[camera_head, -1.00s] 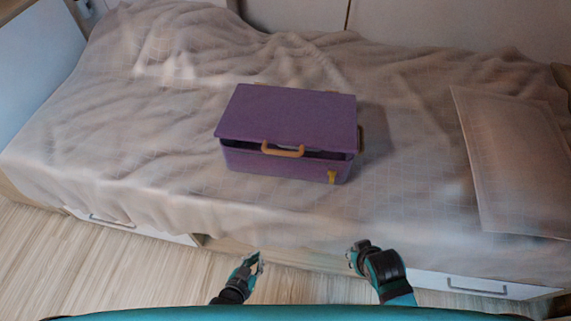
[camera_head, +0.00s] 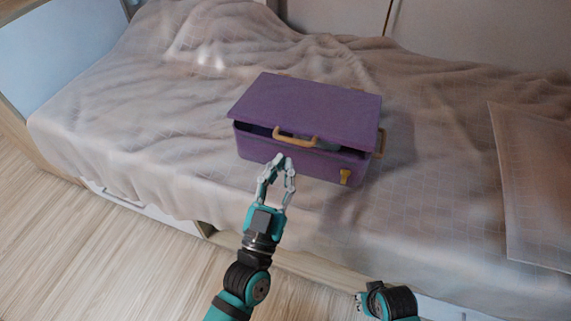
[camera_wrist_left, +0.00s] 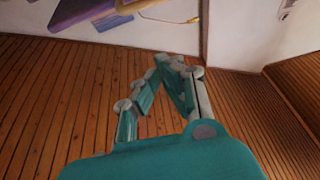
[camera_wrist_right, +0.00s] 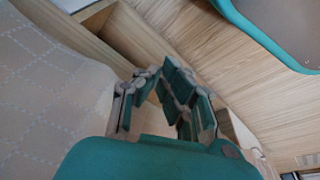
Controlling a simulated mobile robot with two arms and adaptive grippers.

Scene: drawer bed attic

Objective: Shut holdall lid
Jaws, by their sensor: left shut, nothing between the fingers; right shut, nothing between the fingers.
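The purple holdall (camera_head: 300,165) sits on the bed. Its lid (camera_head: 305,107) is slightly raised, with a dark gap along the front edge. My right gripper (camera_wrist_right: 157,75) is shut and empty, low by the bed's front edge.
The bed (camera_head: 420,215) has a rumpled beige cover. A flat pillow (camera_head: 540,170) lies at the right. Drawers are under the bed's front edge, with wooden floor (camera_head: 120,260) before it. The cover around the holdall is clear.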

